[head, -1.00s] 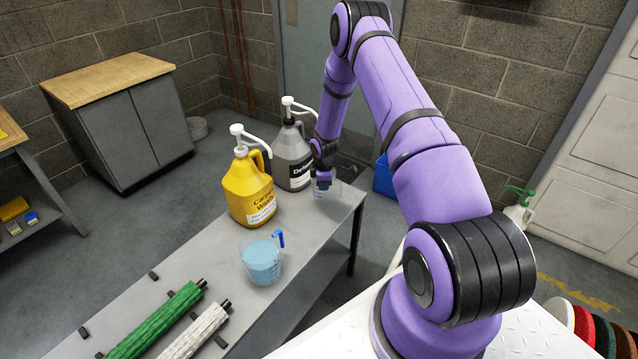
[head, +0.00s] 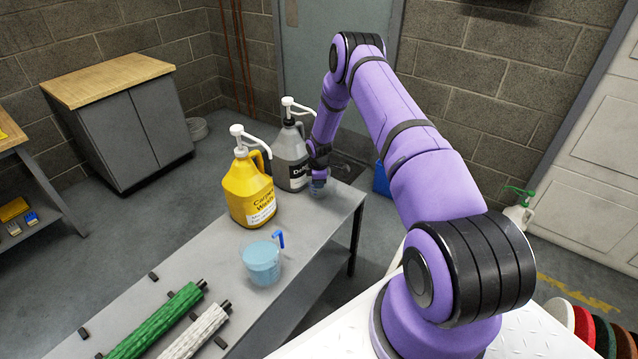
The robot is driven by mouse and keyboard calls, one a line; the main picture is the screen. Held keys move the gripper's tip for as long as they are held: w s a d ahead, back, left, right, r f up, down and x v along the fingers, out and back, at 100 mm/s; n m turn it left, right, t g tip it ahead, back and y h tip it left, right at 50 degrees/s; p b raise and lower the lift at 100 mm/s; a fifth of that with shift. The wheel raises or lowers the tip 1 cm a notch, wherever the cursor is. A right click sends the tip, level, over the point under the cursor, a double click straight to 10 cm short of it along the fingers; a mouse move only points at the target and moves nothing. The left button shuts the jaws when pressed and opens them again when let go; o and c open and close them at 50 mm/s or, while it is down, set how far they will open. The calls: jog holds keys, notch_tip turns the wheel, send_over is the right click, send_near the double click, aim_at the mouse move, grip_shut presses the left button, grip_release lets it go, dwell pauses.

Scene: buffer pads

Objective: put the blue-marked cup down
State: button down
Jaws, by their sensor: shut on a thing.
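My gripper (head: 319,180) is at the far end of the grey bench, just right of the grey jug. It points down and is shut on a small, clear, bluish cup (head: 317,188), which I take to be the blue-marked cup. The cup is small in view and partly hidden by the gripper, so its mark is not clear. It is at or very close to the bench top (head: 215,262); I cannot tell whether it touches.
A grey jug (head: 292,160) with a white pump stands close left of my gripper. A yellow jug (head: 248,190) and a measuring jug of blue liquid (head: 262,264) stand nearer. Green (head: 155,322) and white (head: 197,332) brush rollers lie at the near end.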

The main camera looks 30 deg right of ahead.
jog(key=c, duration=1.7)
grip_release()
jog(key=shift+f, duration=0.15)
jog(key=o, duration=0.4)
jog(key=shift+o, duration=0.2)
